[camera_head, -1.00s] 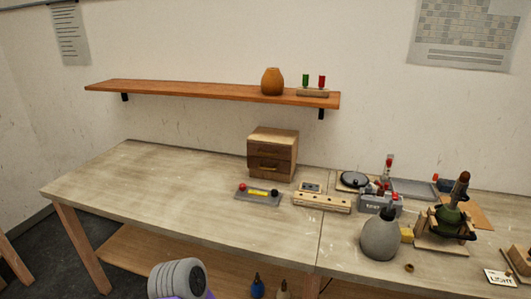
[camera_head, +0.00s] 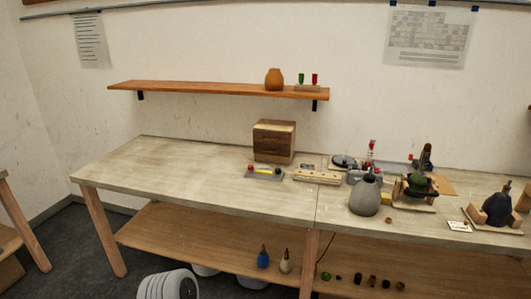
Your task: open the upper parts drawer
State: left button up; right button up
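A small wooden parts cabinet (camera_head: 274,142) with two stacked drawers stands at the back of the workbench, against the wall below the shelf. Its upper drawer (camera_head: 272,139) looks closed, flush with the front. The handles are too small to make out clearly. A grey ribbed part, likely of my own arm, shows at the bottom edge left of centre, well away from the cabinet. Neither gripper's fingers are in view.
In front of the cabinet lie a grey block with a yellow middle (camera_head: 264,173) and a wooden strip with holes (camera_head: 317,177). A grey bulb-shaped bottle (camera_head: 365,196) and other devices crowd the right. The workbench's left part (camera_head: 165,172) is clear. A wooden shelf (camera_head: 205,90) hangs above.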

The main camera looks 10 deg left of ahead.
aim_at(259, 135)
jog(key=z, duration=1.6)
jog(key=k, duration=0.1)
jog(key=u, duration=2.75)
jog(key=i, duration=0.8)
